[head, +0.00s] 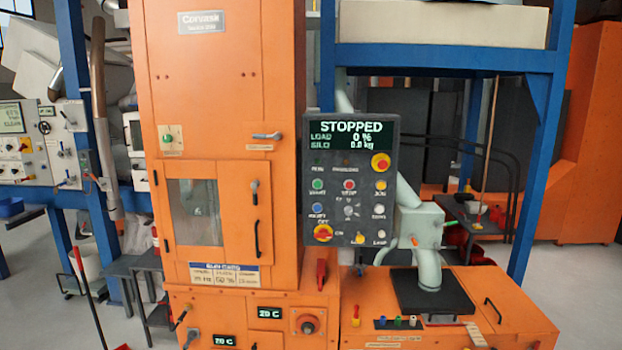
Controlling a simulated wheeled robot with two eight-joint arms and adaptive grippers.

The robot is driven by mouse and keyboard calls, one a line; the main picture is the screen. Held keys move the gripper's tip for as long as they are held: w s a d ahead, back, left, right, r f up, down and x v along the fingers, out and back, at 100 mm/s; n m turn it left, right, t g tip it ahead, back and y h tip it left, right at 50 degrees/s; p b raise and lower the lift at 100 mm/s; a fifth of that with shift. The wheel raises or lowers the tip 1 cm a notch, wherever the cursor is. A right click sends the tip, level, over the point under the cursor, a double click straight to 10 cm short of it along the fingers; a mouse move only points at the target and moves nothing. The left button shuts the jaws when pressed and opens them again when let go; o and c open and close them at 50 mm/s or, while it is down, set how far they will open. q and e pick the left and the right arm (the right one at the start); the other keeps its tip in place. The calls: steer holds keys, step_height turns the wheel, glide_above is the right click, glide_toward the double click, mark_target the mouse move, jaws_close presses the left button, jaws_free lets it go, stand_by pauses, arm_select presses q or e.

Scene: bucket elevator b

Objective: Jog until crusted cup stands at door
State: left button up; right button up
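The orange bucket elevator housing (225,90) stands left of centre. Its lower door (236,215) is shut and has a window (195,212); something pale grey shows dimly behind the glass, and I cannot tell whether it is a cup or crusted. The dark control panel (350,180) hangs at the housing's right. Its display (349,134) reads STOPPED, load 0 %, silo 0.0 kg. A yellow button (380,185), its small label apparently JOG, sits at the panel's right, below a red mushroom button (380,163). Neither of my grippers is in view.
A grey-green pipe (408,192) leads down to a black plate (433,291) on the orange base at right. Blue posts (540,150) frame the right side. A red-handled tool (88,295) stands at lower left. A grey instrument cabinet (20,145) is at far left.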

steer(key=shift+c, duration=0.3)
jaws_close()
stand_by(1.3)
